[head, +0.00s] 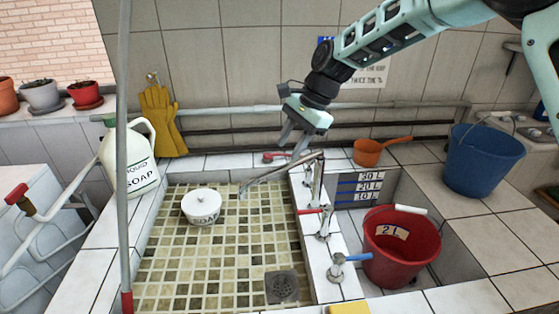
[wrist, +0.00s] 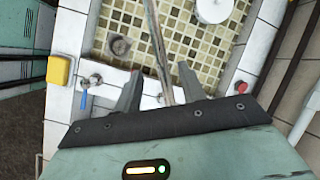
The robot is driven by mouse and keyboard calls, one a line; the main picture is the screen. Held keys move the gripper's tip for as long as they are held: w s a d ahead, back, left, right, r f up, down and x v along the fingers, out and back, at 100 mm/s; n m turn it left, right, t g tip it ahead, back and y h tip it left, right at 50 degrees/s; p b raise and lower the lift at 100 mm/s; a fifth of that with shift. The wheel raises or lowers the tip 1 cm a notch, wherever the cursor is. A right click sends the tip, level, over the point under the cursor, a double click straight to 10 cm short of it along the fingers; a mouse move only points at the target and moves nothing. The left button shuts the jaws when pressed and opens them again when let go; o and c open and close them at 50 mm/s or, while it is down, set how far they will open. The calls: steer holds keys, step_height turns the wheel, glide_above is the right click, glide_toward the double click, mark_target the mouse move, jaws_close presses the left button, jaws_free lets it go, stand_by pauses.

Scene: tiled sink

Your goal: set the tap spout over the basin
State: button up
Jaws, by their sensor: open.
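The metal tap spout (head: 280,172) slants left and down from its post (head: 317,180) on the divider, and its free end shows over the tiled basin (head: 215,250). My gripper (head: 291,143) is open above the spout, near its post end, with its fingers pointing down. In the wrist view the spout (wrist: 156,35) runs between the two open fingers (wrist: 160,70) and out over the basin tiles (wrist: 185,40). I see a gap on each side of it. Whether the fingers reach down to its height is unclear.
A white soap pot (head: 201,206) and a drain (head: 282,286) are in the basin. Red (head: 326,212) and blue (head: 352,257) tap handles stand on the divider. A red bucket (head: 400,245) fills the right compartment. An orange scoop (head: 369,153) lies behind. A grey pole (head: 123,150) crosses the left.

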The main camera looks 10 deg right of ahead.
mark_target(278, 169)
steer(key=p+x, duration=0.1)
steer(key=x, duration=0.5)
steer(key=shift+a+f, duration=0.15)
steer(key=shift+f, duration=0.25)
jaws_close()
